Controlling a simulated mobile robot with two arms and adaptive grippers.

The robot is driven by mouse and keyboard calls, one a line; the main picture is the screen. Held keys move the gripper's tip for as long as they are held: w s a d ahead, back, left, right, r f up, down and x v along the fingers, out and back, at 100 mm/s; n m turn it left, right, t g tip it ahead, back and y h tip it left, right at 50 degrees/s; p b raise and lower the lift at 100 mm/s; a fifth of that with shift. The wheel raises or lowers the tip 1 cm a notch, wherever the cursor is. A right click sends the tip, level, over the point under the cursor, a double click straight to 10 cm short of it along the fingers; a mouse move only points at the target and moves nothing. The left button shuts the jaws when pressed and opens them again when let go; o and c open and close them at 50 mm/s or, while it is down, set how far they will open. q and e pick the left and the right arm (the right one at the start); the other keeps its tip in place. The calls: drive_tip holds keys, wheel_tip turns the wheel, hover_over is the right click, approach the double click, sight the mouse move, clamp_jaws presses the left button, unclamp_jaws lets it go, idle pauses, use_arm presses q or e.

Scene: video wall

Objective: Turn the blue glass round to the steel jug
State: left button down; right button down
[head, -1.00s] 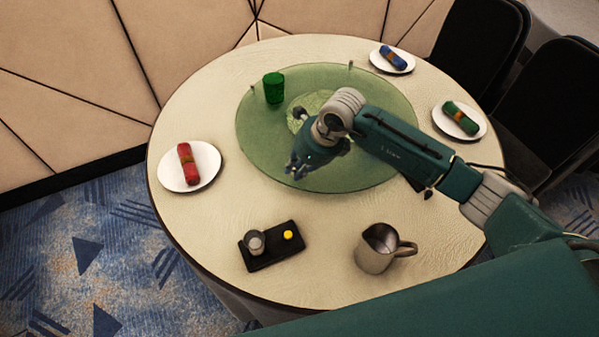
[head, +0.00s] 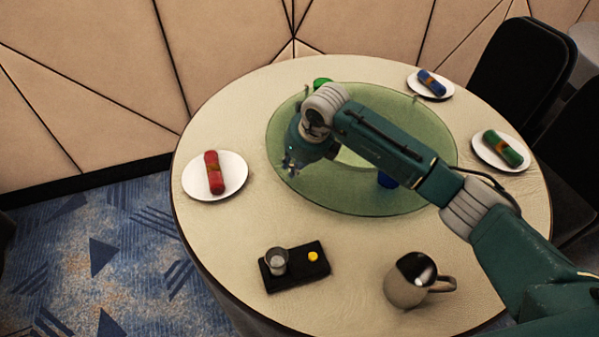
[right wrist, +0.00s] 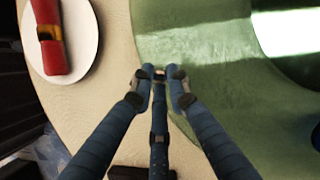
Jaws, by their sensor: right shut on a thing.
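The blue glass (head: 387,180) stands on the round green glass turntable (head: 330,200), mostly hidden under my right arm. The steel jug (head: 402,291) stands on the table at the front right, off the turntable, handle to the right. My right gripper (head: 290,164) is at the left rim of the turntable. In the right wrist view its fingers (right wrist: 160,76) are closed around a small knob at the rim, mostly hidden by the fingertips. My left gripper is not in view.
A green glass (head: 321,82) stands at the turntable's back, partly hidden by my arm. Plates with rolled napkins lie at the left (head: 235,183), back right (head: 440,93) and right (head: 490,158). A black tray (head: 298,275) with a small cup and yellow item lies in front.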

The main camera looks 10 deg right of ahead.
drive_tip(key=shift+a+f, duration=0.15)
drive_tip(key=shift+a, duration=0.4)
drive_tip(key=c, duration=1.7)
unclamp_jaws()
drive_tip(key=shift+w+a, duration=0.1)
drive_tip(key=shift+d+r, duration=0.2)
drive_tip(key=shift+d, duration=0.05)
drive_tip(key=shift+d+r, duration=0.1)
drive_tip(key=shift+r, duration=0.3)
drive_tip(key=v, duration=1.1)
